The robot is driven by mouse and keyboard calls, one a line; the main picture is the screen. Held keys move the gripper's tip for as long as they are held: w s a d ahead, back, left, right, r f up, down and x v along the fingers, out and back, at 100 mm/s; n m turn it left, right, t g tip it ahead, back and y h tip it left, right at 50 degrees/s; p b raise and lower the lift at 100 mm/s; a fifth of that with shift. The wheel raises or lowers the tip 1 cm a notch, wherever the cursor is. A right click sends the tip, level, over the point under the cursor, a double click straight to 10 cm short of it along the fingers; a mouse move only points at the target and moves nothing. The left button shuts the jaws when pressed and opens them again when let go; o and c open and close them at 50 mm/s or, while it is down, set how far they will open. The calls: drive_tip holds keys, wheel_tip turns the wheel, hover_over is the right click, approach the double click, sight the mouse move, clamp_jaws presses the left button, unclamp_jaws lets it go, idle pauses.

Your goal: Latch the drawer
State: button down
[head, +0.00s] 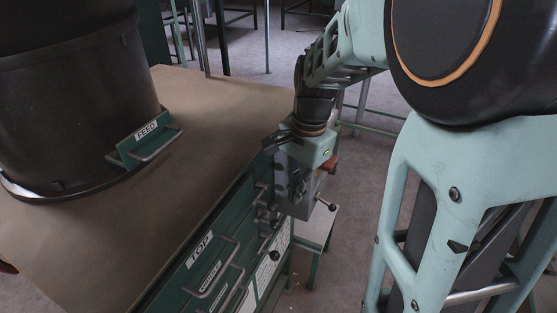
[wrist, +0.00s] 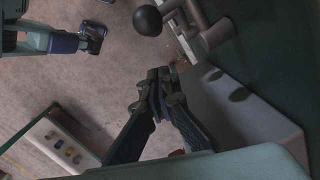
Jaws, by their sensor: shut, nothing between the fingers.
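The green drawer front labelled TOP (head: 200,250) is on the bench's front face in the head view, with a bar handle. It looks flush, but I cannot tell whether it is fully shut. A black ball knob (head: 275,255) shows lower right of it. The wrist view shows a black ball knob (wrist: 147,20) beside a grey metal lever and post (wrist: 212,32); I cannot tell which head-view knob this is. My gripper (wrist: 160,82) is shut and empty, its fingertips below and apart from that knob.
A large black hopper (head: 75,110) with a green FEED bracket (head: 145,140) stands on the brown bench top (head: 210,110). Another ball-ended lever (head: 332,207) sticks out by my gripper. A pale panel with coloured ovals (wrist: 45,142) is at lower left in the wrist view.

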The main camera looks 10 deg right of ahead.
wheel_tip(320, 180, up, 8)
drive_tip(key=s+a+p, duration=0.1)
drive_tip(key=s+p, duration=0.1)
drive_tip(key=p, duration=0.3)
drive_tip(key=shift+s+r+p, duration=0.15)
drive_tip(key=shift+p, duration=0.2)
